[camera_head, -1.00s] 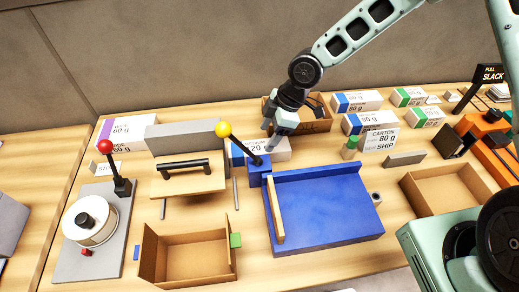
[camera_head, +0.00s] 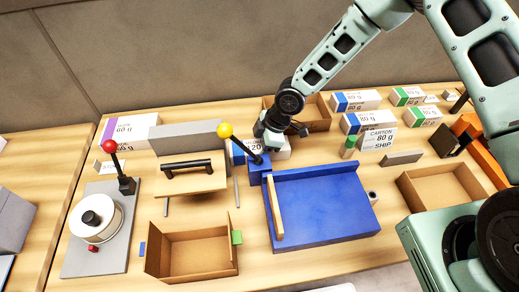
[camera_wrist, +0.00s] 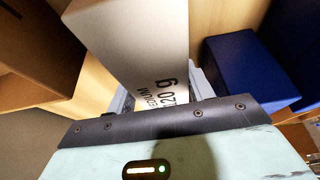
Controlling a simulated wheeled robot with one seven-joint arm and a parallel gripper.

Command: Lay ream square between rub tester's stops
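A white ream marked "MEDIUM 120 g" (camera_wrist: 160,60) runs up the wrist view between my gripper's two fingers. In the head view the ream (camera_head: 283,150) lies on the bench behind the blue bed, partly hidden by my gripper (camera_head: 268,143). The fingers (camera_wrist: 162,93) flank its sides closely; whether they press on it I cannot tell. A station with a tan board and black handle (camera_head: 187,166) stands left of it, with thin grey bars beside it and a grey block behind. I cannot tell for sure whether this is the rub tester.
The blue bed (camera_head: 325,210) with a yellow-knobbed lever (camera_head: 225,130) stands close in front of the ream. An open carton (camera_head: 195,262) sits at the front. A grey-based device with a red-knobbed lever (camera_head: 110,147) is at left. More reams (camera_head: 360,121) and a brown box (camera_head: 318,115) are behind.

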